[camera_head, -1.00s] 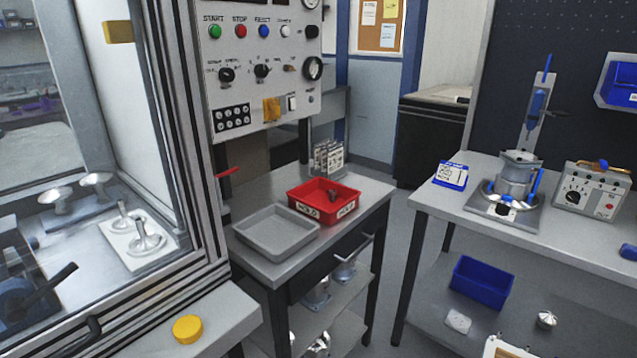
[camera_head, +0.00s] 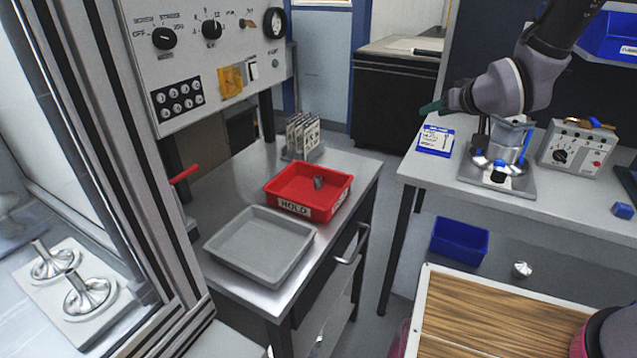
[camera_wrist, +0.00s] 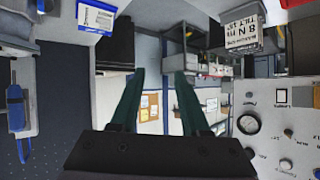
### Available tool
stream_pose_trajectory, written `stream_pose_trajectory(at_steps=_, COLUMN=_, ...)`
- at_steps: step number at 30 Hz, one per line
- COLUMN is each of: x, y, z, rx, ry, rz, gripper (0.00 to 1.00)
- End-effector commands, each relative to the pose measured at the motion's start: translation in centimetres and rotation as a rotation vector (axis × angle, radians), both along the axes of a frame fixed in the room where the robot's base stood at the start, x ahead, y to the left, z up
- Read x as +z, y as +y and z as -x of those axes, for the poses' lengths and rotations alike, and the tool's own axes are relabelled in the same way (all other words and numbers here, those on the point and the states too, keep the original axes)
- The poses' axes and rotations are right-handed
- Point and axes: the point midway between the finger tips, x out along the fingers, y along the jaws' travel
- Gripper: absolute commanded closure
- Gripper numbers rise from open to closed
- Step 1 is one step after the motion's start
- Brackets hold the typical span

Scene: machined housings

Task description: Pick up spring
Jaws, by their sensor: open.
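A small grey cylindrical piece (camera_head: 319,182) stands in the red HOLD tray (camera_head: 293,206) on the small metal table; it may be the spring, but it is too small to tell. My gripper (camera_head: 430,108) is up at the right, near the right bench and well away from the red tray. Its two green fingers show apart and empty in the wrist view (camera_wrist: 159,72). The wrist view looks across the room, and I cannot make out a spring there.
An empty grey tray (camera_head: 258,250) sits in front of the red tray. Several upright cards (camera_head: 303,133) stand behind. The control panel (camera_head: 205,60) overhangs at the left. The right bench (camera_head: 560,200) holds a fixture and a control box (camera_head: 577,147). A wooden-topped surface (camera_head: 490,325) is at front.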

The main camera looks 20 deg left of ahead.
Motion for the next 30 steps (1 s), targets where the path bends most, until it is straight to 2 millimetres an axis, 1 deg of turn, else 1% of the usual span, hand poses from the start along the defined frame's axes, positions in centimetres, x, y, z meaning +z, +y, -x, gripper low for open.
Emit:
stream_pose_trajectory(at_steps=1, x=-2.6, y=2.5, z=1.2, rx=0.066, ry=-0.017, rz=0.007, gripper=0.54)
stream_pose_trajectory(at_steps=2, x=-3.7, y=3.9, z=1.9, rx=0.102, ry=-0.035, rz=0.004, gripper=0.54)
stream_pose_trajectory(at_steps=3, x=-5.2, y=5.6, z=3.0, rx=0.151, ry=-0.057, rz=0.000, gripper=0.54)
stream_pose_trajectory(at_steps=5, x=-7.3, y=8.0, z=4.8, rx=0.226, ry=-0.090, rz=-0.009, gripper=0.54)
stream_pose_trajectory(at_steps=6, x=-8.7, y=9.3, z=6.1, rx=0.272, ry=-0.109, rz=-0.015, gripper=0.54)
stream_pose_trajectory(at_steps=9, x=-11.6, y=11.9, z=9.5, rx=0.378, ry=-0.151, rz=-0.034, gripper=0.54)
stream_pose_trajectory(at_steps=12, x=-13.6, y=13.4, z=12.2, rx=0.457, ry=-0.179, rz=-0.052, gripper=0.54)
stream_pose_trajectory(at_steps=15, x=-14.8, y=14.3, z=14.0, rx=0.508, ry=-0.198, rz=-0.065, gripper=0.54)
stream_pose_trajectory(at_steps=17, x=-15.1, y=14.7, z=14.6, rx=0.525, ry=-0.205, rz=-0.070, gripper=0.54)
stream_pose_trajectory(at_steps=19, x=-15.5, y=15.3, z=14.7, rx=0.534, ry=-0.210, rz=-0.075, gripper=0.54)
stream_pose_trajectory(at_steps=26, x=-16.7, y=18.4, z=13.2, rx=0.537, ry=-0.213, rz=-0.076, gripper=0.54)
stream_pose_trajectory(at_steps=30, x=-17.1, y=19.3, z=12.6, rx=0.535, ry=-0.211, rz=-0.074, gripper=0.54)
